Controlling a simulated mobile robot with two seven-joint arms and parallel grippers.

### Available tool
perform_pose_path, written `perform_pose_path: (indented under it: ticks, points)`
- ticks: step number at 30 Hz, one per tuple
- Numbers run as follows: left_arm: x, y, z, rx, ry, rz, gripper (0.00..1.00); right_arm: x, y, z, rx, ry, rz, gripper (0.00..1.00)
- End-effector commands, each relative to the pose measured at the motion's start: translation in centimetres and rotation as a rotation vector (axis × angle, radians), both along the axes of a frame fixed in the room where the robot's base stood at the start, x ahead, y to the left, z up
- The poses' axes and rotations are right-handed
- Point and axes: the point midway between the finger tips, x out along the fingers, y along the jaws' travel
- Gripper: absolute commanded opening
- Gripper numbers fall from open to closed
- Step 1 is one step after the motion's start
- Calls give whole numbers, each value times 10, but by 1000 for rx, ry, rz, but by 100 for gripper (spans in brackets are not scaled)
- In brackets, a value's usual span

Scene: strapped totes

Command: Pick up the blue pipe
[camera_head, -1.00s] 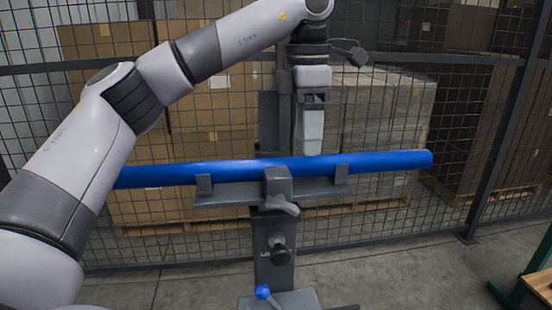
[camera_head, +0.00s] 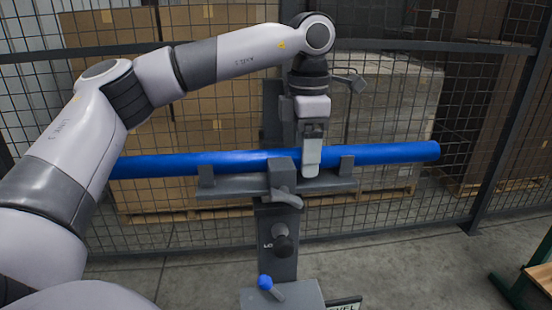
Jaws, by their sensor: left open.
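The blue pipe (camera_head: 390,153) lies level across a grey stand (camera_head: 276,188), resting between upright tabs on its crossbar. Its left end is hidden behind my left arm. My left gripper (camera_head: 311,170) points down at the pipe, just right of the stand's central clamp. A light finger overlaps the front of the pipe, and the other finger is hidden. The gripper is open, and whether it touches the pipe cannot be told. My right gripper is not in view.
A mesh fence (camera_head: 390,45) stands behind the stand, with stacked cardboard boxes (camera_head: 215,110) beyond it. A green-framed table (camera_head: 540,275) is at the right edge. Grey floor is open at the right.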

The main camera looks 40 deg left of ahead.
Motion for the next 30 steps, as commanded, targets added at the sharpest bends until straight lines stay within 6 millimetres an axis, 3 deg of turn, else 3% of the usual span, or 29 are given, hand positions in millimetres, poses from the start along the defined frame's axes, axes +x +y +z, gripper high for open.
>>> perform_pose_path:
  ticks: [1, 2, 8, 20, 26, 30]
  points:
    - [0, 0, 0, 0, 0, 0, 72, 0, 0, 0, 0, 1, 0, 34]
    - [0, 0, 0, 0, 0, 0, 65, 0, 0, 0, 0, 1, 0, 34]
    - [0, 0, 0, 0, 0, 0, 0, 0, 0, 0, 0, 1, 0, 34]
    - [1, 0, 7, 0, -4, -1, 0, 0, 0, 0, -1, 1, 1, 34]
    - [1, 0, 31, -1, -6, -1, 0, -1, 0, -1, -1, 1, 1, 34]
    - [1, -1, 60, -1, -6, -1, 0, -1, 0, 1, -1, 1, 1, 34]
